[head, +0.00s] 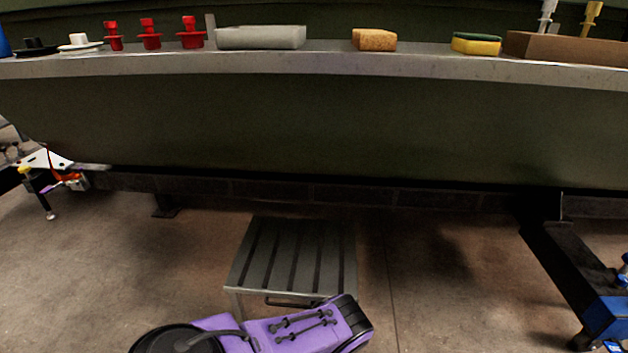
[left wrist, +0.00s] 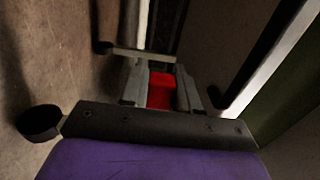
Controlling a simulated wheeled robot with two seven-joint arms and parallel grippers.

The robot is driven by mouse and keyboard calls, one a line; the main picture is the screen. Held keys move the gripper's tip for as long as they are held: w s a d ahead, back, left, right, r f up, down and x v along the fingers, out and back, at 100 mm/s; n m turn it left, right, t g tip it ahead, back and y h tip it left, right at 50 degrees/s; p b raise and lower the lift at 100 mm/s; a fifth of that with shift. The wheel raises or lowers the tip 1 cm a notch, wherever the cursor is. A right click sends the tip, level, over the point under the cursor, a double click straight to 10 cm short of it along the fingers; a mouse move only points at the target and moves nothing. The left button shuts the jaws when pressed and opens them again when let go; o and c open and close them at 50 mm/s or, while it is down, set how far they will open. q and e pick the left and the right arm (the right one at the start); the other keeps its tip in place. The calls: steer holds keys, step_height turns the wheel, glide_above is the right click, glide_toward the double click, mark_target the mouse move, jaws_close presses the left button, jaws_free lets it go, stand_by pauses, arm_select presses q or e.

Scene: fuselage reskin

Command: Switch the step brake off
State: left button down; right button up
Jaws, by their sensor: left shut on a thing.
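The step (head: 295,255) is a low grey slatted stool on the floor, below the workbench in the head view. My purple left arm reaches across its near edge, and its gripper is hidden there. In the left wrist view my left gripper (left wrist: 160,80) has its two grey fingers on either side of a red block (left wrist: 160,92), which looks like the brake's red part. The fingers are shut on it. Whether the brake is on or off cannot be told. My right gripper is in no view.
A black beam with a blue end (head: 600,315) stands at right. Floor beside the step is clear.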

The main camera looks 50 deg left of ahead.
arm_select(q)
steer(key=c, duration=0.9)
jaws_free()
steer(key=shift+s, duration=0.1)
steer(key=p+v, duration=0.1)
steer(key=v, duration=0.9)
steer(key=shift+s+d+p, duration=0.1)
steer(key=shift+s+p, duration=0.05)
steer(key=shift+p, duration=0.25)
